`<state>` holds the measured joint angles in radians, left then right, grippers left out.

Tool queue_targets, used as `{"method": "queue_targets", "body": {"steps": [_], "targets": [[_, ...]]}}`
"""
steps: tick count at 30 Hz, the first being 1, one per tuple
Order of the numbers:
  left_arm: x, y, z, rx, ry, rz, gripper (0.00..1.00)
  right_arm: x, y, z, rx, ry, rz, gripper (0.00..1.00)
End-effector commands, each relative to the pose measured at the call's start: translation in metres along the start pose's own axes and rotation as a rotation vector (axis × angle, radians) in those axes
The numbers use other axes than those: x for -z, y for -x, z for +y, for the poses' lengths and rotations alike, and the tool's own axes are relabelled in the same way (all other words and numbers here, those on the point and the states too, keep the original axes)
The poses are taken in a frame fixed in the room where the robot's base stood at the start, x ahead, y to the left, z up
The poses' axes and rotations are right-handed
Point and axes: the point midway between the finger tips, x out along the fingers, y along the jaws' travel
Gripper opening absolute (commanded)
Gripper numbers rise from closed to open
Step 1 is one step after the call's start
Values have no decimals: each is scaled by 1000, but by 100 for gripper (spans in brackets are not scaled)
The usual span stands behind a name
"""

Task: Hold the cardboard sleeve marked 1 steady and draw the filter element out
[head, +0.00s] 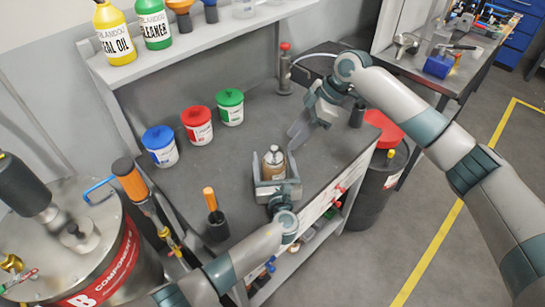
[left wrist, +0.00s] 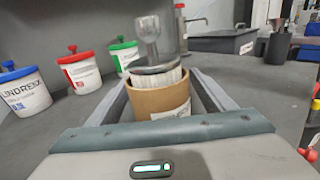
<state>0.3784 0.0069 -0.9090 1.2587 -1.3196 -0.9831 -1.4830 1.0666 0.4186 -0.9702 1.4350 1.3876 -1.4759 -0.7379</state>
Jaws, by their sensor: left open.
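A brown cardboard sleeve (head: 273,170) stands upright on the bench; it also shows in the left wrist view (left wrist: 155,101). A label is on its side, but I cannot read its mark. The filter element (left wrist: 158,78) sits inside, with a white pleated rim, a metal cap and a knob (left wrist: 148,30) above the sleeve's edge. My left gripper (head: 275,182) is open, with its fingers on either side of the sleeve. My right gripper (head: 300,134) is over the bench, behind and right of the sleeve and apart from it. Its finger gap does not show clearly.
Blue (head: 160,147), red (head: 198,125) and green (head: 230,107) lidded tubs stand left and behind. An orange-handled tool in a black holder (head: 216,226) stands front left. A black cup (head: 357,115) and a metal post (head: 285,72) stand at the back. The bench around the sleeve is clear.

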Motion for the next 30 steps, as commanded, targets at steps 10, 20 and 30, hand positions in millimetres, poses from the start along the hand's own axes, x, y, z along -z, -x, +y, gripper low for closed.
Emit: {"method": "queue_targets", "body": {"steps": [10, 20, 30], "targets": [[0, -11, 0, 0, 2, 0, 75, 0, 0, 0, 0, 0, 0, 31], [0, -11, 0, 0, 1, 0, 32, 0, 0, 0, 0, 0, 0, 31], [0, -11, 0, 0, 1, 0, 26, 3, -1, 0, 3, 8, -8, 65]]}}
